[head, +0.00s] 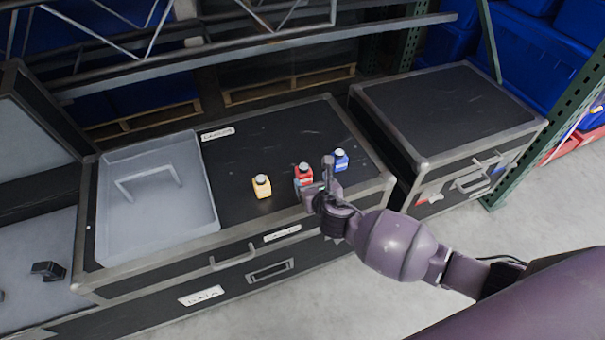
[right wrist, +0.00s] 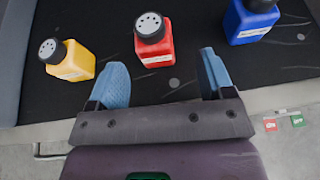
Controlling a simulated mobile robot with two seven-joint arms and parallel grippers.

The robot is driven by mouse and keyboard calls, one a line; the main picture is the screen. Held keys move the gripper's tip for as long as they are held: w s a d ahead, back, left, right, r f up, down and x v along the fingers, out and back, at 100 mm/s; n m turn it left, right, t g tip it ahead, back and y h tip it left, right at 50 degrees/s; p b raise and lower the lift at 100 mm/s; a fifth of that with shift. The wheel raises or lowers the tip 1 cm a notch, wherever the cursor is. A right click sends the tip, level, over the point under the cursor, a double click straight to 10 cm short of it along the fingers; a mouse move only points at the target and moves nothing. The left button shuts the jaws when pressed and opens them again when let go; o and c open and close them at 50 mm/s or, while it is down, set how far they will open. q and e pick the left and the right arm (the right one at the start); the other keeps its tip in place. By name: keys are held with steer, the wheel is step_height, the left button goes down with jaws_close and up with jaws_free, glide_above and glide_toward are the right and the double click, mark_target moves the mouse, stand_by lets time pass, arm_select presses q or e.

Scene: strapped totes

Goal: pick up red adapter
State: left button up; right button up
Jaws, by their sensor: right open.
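The red adapter (head: 303,173) is a small red bottle-like block with a dark-rimmed, pale, holed round top and a white label. It stands upright on the black case top, between a yellow one (head: 262,186) and a blue one (head: 340,160). My right gripper (head: 322,176) is at the near side of the red adapter and partly covers it in the head view. In the right wrist view the red adapter (right wrist: 153,42) stands just beyond the two blue fingertips, centred slightly left between them. The right gripper (right wrist: 160,85) is open and empty. My left gripper is not in view.
The yellow adapter (right wrist: 68,60) and blue adapter (right wrist: 250,20) stand on either side of the red one, with gaps between. A grey tray (head: 205,222) sits at the left of the case (head: 270,130). Another black case (head: 440,105) stands to the right.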

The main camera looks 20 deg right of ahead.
mark_target(306, 176)
steer(key=shift+w+f, duration=0.25)
steer(key=shift+w, duration=0.25)
steer(key=x, duration=0.1)
steer(key=b+x, duration=0.2)
steer(key=x, duration=0.1)
steer(key=shift+a, duration=0.35)
steer(key=shift+w, duration=0.5)
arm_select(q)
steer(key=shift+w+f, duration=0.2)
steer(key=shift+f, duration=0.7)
arm_select(e)
steer(key=shift+r, duration=0.1)
steer(key=shift+c, duration=0.3)
steer(key=c, duration=0.5)
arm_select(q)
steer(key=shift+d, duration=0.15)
arm_select(e)
steer(key=c, duration=0.5)
